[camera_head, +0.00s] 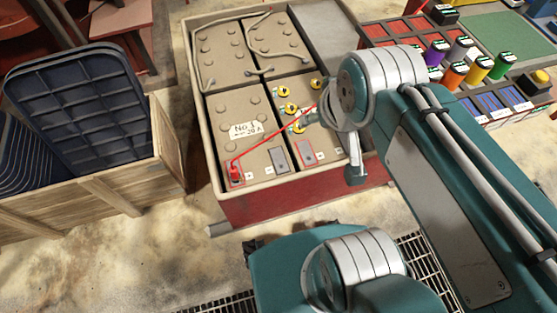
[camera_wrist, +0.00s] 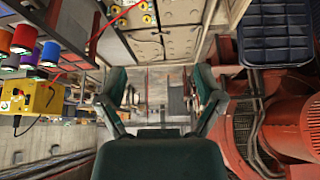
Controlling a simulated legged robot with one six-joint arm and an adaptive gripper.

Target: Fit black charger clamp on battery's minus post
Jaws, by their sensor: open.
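The battery marked No.1 (camera_head: 232,108) sits in the front left of a red-sided case in the head view. A red clamp (camera_head: 236,172) sits on its front left terminal, with a red cable running up right. A grey terminal block (camera_head: 279,159) lies at its front right; I cannot read its sign. I cannot make out the black clamp in either view. My gripper (camera_wrist: 165,95) is open and empty in the wrist view, with battery tops (camera_wrist: 176,36) beyond its fingers. In the head view my arm hides part of the second front battery.
A yellow charger box (camera_wrist: 28,98) with a black cable stands left in the wrist view. Colored cylinders (camera_head: 458,72) stand in a rack at right in the head view. A wooden crate (camera_head: 75,205) with dark blue bins is at left.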

